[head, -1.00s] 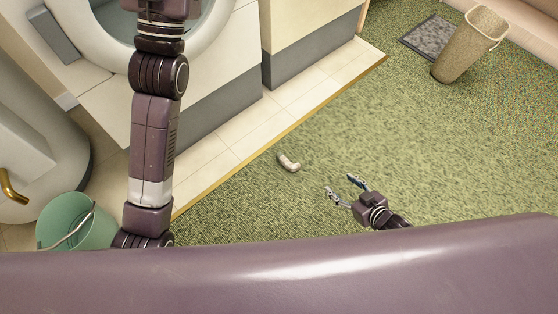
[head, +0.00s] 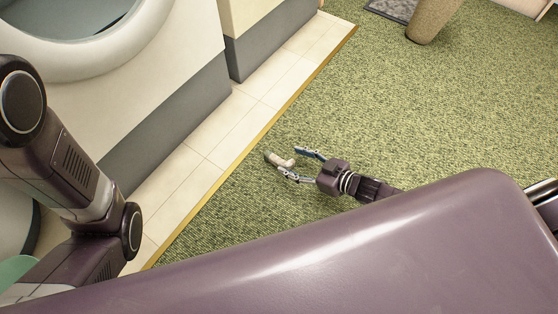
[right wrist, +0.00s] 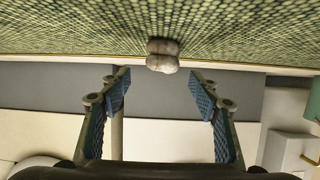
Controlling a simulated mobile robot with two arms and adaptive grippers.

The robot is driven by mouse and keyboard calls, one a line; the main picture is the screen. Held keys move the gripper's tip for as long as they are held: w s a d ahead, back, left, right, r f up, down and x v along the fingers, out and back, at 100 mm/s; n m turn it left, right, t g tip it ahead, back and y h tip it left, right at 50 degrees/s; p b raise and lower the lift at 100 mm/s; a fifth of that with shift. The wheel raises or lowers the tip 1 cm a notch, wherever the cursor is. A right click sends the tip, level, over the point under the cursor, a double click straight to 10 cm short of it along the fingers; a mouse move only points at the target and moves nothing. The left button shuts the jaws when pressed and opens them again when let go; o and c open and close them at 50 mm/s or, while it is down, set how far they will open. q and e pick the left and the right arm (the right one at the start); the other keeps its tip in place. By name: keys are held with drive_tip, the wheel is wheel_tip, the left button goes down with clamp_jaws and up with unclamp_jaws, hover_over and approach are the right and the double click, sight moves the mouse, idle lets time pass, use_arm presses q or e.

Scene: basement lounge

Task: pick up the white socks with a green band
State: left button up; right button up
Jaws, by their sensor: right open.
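The socks (head: 278,160) are a small pale bundle on the green carpet, close to the wooden edge strip. No green band can be made out on them. My right gripper (head: 297,165) is open, with its fingertips at the near end of the socks. In the right wrist view the socks (right wrist: 163,56) show ahead of and between the two open blue-padded fingers (right wrist: 161,95), with nothing held. My left arm comes in at the left of the head view, but its gripper is out of the picture.
A white machine with a round opening (head: 150,75) stands on the tiled strip (head: 215,135) at the left. A wicker bin (head: 432,22) and a grey mat (head: 392,8) are at the top right. The carpet around the socks is clear.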

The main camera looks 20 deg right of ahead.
sight(287, 161)
drive_tip(key=shift+w+a+f, duration=0.2)
drive_tip(key=shift+w+f, duration=0.05)
drive_tip(key=b+x, duration=0.2)
drive_tip(key=b, duration=0.1)
drive_tip(key=b+x, duration=0.1)
drive_tip(key=x, duration=0.1)
drive_tip(key=shift+s+a+f, duration=0.15)
drive_tip(key=shift+s+f, duration=0.05)
drive_tip(key=shift+f, duration=0.2)
drive_tip(key=shift+w+a+b, duration=0.25)
drive_tip(key=shift+w+b, duration=0.1)
drive_tip(key=shift+b, duration=0.05)
drive_tip(key=c, duration=1.3)
